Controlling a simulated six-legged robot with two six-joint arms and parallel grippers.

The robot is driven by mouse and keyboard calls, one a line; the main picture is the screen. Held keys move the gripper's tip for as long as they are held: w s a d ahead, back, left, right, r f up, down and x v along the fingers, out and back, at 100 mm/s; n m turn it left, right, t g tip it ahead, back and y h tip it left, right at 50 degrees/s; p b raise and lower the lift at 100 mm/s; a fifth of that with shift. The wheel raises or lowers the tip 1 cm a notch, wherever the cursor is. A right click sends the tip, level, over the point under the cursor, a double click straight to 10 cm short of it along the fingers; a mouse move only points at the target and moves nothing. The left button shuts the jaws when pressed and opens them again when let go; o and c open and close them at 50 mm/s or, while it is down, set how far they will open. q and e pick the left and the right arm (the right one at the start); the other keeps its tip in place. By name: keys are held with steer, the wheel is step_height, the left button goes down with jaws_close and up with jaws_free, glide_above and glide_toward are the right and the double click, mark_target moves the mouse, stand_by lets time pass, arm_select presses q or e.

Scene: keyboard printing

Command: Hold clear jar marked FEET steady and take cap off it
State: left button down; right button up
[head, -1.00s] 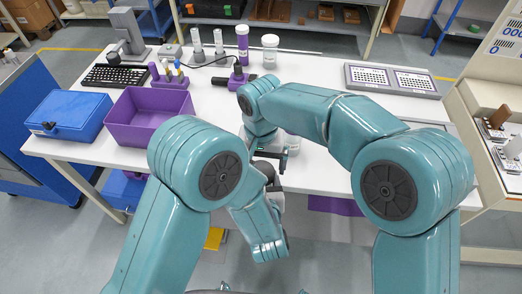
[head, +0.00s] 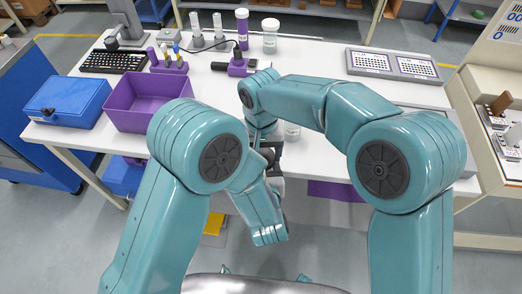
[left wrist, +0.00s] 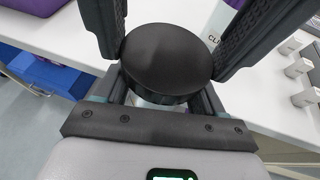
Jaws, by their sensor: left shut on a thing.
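A round black cap (left wrist: 168,58) fills the middle of the left wrist view, seated on the clear jar (left wrist: 152,100), of which only a pale strip shows below it. My left gripper (left wrist: 162,98) is shut on the jar just under the cap. The dark fingers of my right gripper (left wrist: 165,45) come down on both sides of the cap, close to its edge; whether they press on it is unclear. In the head view my left gripper (head: 268,150) is mostly hidden behind my arms, near the bench's front edge, and the right fingers are hidden. The FEET marking is not visible.
On the white bench (head: 330,75) stand a purple bin (head: 150,105), a blue case (head: 68,100), a keyboard (head: 113,62), a purple tube rack (head: 168,66) and a white-capped container (head: 270,38).

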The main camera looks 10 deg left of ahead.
steer(key=shift+n, duration=0.3)
steer(key=shift+r, duration=0.2)
stand_by(0.3)
steer(key=shift+r, duration=0.9)
steer(key=shift+d+r, duration=0.1)
steer(key=shift+r, duration=1.9)
